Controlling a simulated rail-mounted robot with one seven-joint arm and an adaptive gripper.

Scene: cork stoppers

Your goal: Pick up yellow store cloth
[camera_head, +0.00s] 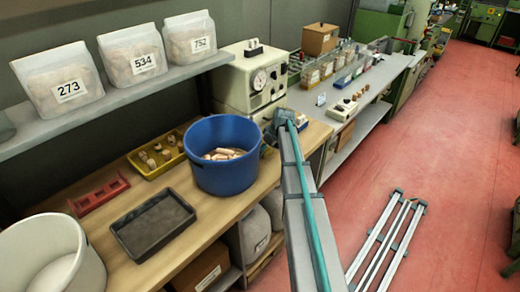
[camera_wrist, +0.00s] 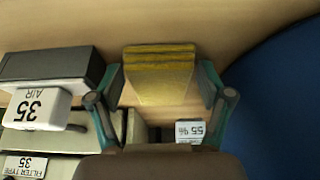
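The yellow cloth (camera_wrist: 160,72) is a folded, layered stack on the wooden bench top in the wrist view. My gripper (camera_wrist: 161,84) is open, with one teal-and-grey finger to each side of the cloth. A small gap shows between the cloth and each finger; I cannot tell how far above the bench the fingertips are. In the head view my gripper (camera_head: 280,124) is at the bench's right end, just right of the blue bucket (camera_head: 224,170). The cloth is hidden from the head view.
The blue bucket wall (camera_wrist: 285,90) fills the wrist view's right side. A dark-and-grey box (camera_wrist: 50,66) and a white block marked 35 AIR (camera_wrist: 36,107) stand close left. A beige machine (camera_head: 250,85) stands behind my gripper. A black tray (camera_head: 152,222) lies farther left.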

